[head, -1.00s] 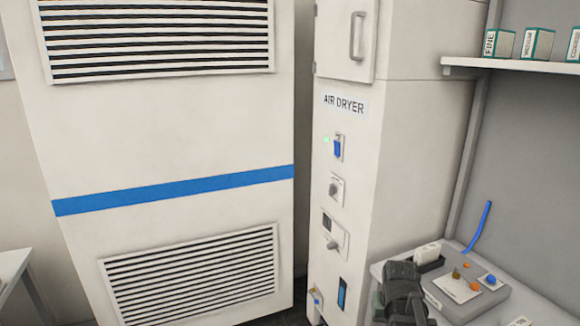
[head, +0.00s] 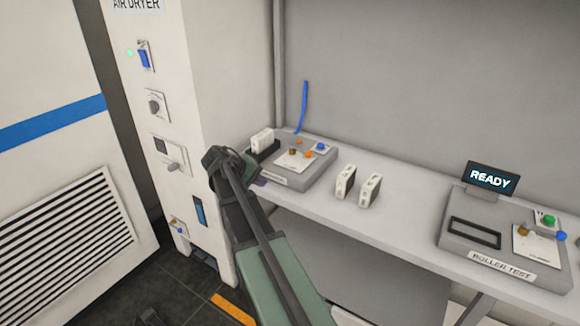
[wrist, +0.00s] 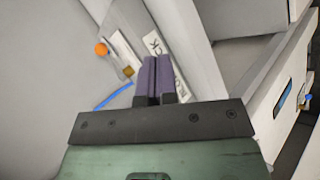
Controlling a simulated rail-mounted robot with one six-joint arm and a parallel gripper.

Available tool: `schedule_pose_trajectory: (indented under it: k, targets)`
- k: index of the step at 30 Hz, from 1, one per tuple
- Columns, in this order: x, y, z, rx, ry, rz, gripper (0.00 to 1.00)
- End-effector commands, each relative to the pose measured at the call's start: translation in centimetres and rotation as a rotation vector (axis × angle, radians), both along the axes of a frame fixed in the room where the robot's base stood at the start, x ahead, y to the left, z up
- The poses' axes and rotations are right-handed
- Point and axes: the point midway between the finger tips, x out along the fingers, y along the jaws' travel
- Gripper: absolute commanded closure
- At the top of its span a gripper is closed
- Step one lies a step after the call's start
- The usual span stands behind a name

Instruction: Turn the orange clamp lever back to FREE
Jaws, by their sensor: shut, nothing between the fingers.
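A grey fixture (head: 318,172) stands at the left end of the bench. It carries a small orange knob (head: 308,154) on a white plate, a brass-coloured knob beside it, a second orange spot behind and a blue button (head: 320,146). I cannot tell which orange part is the clamp lever, or read its FREE mark. In the wrist view an orange ball (wrist: 101,49) shows beyond my fingers, left of a brass-coloured piece (wrist: 128,72). My gripper (wrist: 152,68) has its purple fingers together and empty, apart from the orange ball. In the head view my arm hides part of the fixture's left side.
A white block (head: 262,141) sits in a black holder at the fixture's left. Two white blocks (head: 346,181) stand mid-bench. A roller test unit (head: 470,225) with a READY screen (head: 493,180) stands right. The air dryer cabinet (head: 215,80) rises close at left.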

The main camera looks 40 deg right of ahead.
Motion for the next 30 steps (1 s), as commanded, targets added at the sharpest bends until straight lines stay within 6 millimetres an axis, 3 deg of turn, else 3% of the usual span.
schedule_pose_trajectory:
  k: [1, 3, 8, 16, 30]
  targets:
    - [2.1, -3.5, 0.6, -0.117, 0.040, -0.004, 1.00]
    - [3.4, -5.7, 3.4, -0.263, 0.092, 0.015, 1.00]
    - [3.6, -6.6, 5.6, -0.387, 0.138, 0.043, 1.00]
    - [3.2, -8.2, 4.6, -0.384, 0.138, 0.044, 1.00]
    - [1.2, -17.2, 1.1, -0.383, 0.138, 0.044, 1.00]
